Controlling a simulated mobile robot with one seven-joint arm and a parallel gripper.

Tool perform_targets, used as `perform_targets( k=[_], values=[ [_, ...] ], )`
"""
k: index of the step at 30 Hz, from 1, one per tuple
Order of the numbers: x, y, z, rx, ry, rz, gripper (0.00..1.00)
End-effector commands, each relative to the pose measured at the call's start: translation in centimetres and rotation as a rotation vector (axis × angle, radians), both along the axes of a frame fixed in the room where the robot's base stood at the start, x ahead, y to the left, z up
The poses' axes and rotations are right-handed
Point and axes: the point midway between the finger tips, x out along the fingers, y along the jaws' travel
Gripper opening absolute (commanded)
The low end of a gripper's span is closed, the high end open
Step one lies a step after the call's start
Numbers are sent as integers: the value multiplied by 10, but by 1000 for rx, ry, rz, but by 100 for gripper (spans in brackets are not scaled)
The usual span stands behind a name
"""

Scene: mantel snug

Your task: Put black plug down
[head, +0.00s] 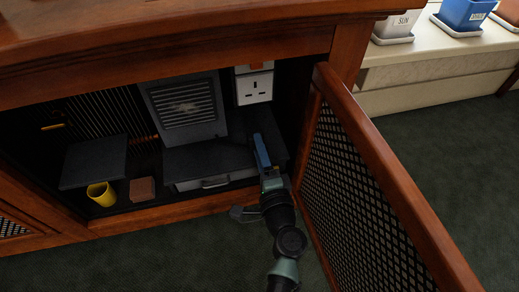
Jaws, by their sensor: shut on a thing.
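My gripper (261,150) reaches into the open cabinet from the lower right. Its blue finger points up and away, in front of the dark unit with a drawer and below the white socket. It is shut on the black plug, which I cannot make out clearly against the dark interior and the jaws. The white wall socket (255,89) is on the cabinet's back, with its holes showing and no plug in it.
The mesh door (348,165) stands open close to my arm's right. A grey vented box (185,110) stands on the dark drawer unit (214,183). A yellow cup (102,194) and a reddish block (142,189) sit at the left. Green carpet (150,260) is clear in front.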

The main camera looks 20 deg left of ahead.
Motion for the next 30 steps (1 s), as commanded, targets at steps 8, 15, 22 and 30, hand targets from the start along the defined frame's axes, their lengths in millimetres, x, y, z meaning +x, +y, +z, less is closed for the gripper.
perform_targets(
  k=[8,15,22,30],
  values=[
    [0,0,0,0,0,0,81],
    [0,0,0,-1,-1,0,81],
    [0,0,12,-1,-1,0,81],
    [-45,-31,16,1,6,-5,81]
  ],
)
